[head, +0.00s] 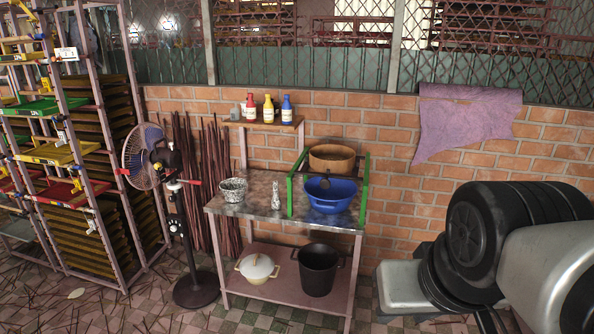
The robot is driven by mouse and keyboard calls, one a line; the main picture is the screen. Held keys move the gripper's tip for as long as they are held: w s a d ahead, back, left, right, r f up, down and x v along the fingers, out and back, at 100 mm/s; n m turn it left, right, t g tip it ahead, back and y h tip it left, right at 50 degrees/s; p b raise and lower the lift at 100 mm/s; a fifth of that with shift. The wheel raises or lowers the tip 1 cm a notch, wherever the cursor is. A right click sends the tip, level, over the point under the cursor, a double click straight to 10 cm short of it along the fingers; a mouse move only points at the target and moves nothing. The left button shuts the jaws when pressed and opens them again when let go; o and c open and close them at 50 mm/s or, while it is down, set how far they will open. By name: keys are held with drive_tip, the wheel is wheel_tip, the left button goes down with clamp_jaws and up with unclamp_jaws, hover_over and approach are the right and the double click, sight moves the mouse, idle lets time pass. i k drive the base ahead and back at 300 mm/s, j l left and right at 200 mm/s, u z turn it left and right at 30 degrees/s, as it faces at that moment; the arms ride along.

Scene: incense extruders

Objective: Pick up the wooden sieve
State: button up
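The wooden sieve (332,157) is a round, brown, drum-like thing with a light rim. It sits at the back right of the metal-topped table (262,204), at the height of the green frame's (291,199) upper bars. It is behind and above a blue bowl (331,196). Its lower edge is partly hidden, so I cannot tell exactly what it rests on. My gripper is not in view.
A speckled bowl (233,190) and a small patterned item (276,196) stand left of the frame. A pedestal fan (144,156) stands left of the table. Pots (257,268) (318,270) are on the lower shelf. Bottles (268,109) stand on a ledge behind. Large dark and grey parts fill the lower right.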

sight(337, 158)
drive_tip(key=i+j+z, duration=0.1)
drive_tip(key=i, duration=0.4)
drive_tip(key=i+j, duration=0.2)
drive_tip(key=i, duration=0.3)
drive_tip(key=i+j+z, duration=0.15)
drive_tip(key=i, duration=0.35)
drive_tip(key=i+j+z, duration=0.1)
drive_tip(key=i+j, duration=0.2)
drive_tip(key=i, duration=0.2)
drive_tip(key=i+j+z, duration=0.1)
drive_tip(key=i+j, duration=0.15)
drive_tip(key=i, duration=0.25)
